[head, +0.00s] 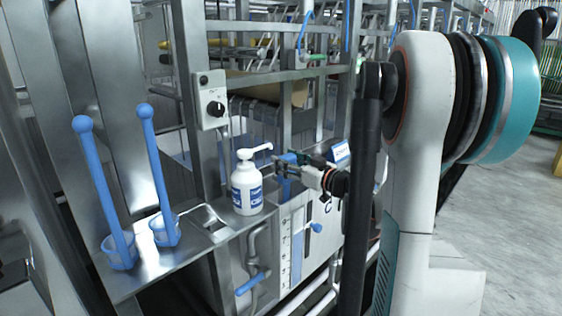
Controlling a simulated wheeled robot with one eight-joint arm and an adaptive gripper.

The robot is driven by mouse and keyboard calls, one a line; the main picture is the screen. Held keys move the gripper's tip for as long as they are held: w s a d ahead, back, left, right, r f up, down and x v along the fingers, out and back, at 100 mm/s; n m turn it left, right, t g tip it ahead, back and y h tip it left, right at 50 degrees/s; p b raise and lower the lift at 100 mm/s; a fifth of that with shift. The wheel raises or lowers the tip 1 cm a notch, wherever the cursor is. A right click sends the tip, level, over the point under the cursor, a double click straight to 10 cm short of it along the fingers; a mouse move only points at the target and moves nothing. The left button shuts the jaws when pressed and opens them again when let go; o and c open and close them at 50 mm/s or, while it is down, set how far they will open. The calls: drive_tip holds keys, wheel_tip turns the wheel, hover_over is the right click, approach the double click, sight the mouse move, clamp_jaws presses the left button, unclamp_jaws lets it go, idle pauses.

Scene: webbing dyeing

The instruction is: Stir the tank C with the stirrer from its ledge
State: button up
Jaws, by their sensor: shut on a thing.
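My gripper (280,168) reaches in from the right, just right of a white pump bottle. Its jaws are shut at a blue piece (291,157), which looks like part of the stirrer. Most of this piece is hidden behind the gripper and wrist, so I cannot tell its full shape or how deep it reaches. Tank C (297,228) is the pale front panel below the gripper, with a level scale and a letter C. The inside of the tank and any liquid are not visible from here.
The white pump bottle (247,190) stands on the steel ledge (187,252), close to my gripper. Two blue long-handled dippers (103,190) (157,180) stand left on that ledge. A steel post with a control box (211,101) rises behind. Open floor (500,220) lies at right.

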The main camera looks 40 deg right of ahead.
drive_tip(key=shift+d, duration=0.3)
wheel_tip(320, 180, up, 23)
drive_tip(key=p, duration=1.6)
drive_tip(key=shift+p, duration=0.4)
drive_tip(key=shift+f, duration=0.15)
